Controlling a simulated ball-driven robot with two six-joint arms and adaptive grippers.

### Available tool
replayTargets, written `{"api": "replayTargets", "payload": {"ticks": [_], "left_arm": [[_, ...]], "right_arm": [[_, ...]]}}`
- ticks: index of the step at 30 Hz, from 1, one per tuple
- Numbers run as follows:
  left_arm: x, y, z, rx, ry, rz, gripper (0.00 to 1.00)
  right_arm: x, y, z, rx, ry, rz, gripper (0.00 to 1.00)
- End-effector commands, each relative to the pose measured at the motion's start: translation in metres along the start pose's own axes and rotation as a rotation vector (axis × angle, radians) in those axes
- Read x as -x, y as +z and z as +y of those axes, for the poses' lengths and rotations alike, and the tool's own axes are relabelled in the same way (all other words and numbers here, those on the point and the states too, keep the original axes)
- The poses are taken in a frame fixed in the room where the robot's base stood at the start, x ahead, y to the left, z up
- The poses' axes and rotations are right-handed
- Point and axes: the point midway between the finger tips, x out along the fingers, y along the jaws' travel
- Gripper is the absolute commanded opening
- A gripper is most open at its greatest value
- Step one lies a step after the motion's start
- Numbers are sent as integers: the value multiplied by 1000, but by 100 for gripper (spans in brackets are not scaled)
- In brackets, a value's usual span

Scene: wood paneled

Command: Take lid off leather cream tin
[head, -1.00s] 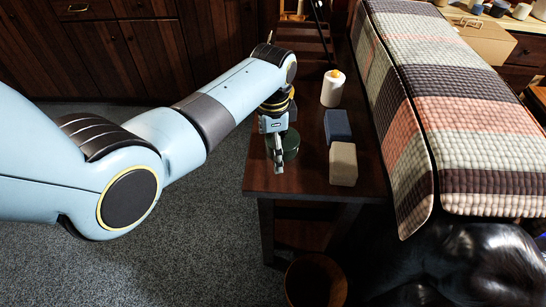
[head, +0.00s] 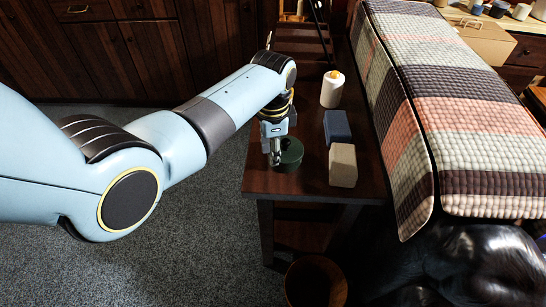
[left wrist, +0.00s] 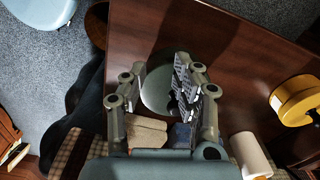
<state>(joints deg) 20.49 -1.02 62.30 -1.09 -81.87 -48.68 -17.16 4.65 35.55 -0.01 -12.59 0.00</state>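The leather cream tin (head: 291,152) is round and dark green, standing near the left edge of the dark wooden table. In the left wrist view the tin (left wrist: 157,92) shows as a pale green-grey disc between and beyond the fingers. My left gripper (head: 275,160) points down over the tin's left side. In the left wrist view its two fingers (left wrist: 160,76) are spread with a gap between the pads; they appear empty. I cannot tell if the fingertips touch the tin, or make out the seam between lid and tin. My right gripper is not in view.
A yellow container (left wrist: 298,100) is largely hidden behind my wrist in the head view. A checked padded surface (head: 470,110) lies right. Bare table remains in front.

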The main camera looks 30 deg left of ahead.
Motion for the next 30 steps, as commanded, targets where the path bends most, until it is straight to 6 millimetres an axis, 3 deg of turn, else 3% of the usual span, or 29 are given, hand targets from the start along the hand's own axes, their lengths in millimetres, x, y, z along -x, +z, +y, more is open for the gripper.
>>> {"api": "replayTargets", "payload": {"ticks": [1, 5, 21, 26, 30], "left_arm": [[-8, 4, 9, -1, 23, -11, 7], [-9, 4, 10, -1, 23, -11, 0], [-8, 4, 9, -1, 21, -11, 0], [4, 4, 8, -1, 20, -11, 0], [30, 2, 5, -1, 13, -6, 0]], "right_arm": [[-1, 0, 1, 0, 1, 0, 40], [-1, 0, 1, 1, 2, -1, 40], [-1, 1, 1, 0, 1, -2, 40], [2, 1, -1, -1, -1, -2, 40], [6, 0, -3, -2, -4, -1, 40]]}}
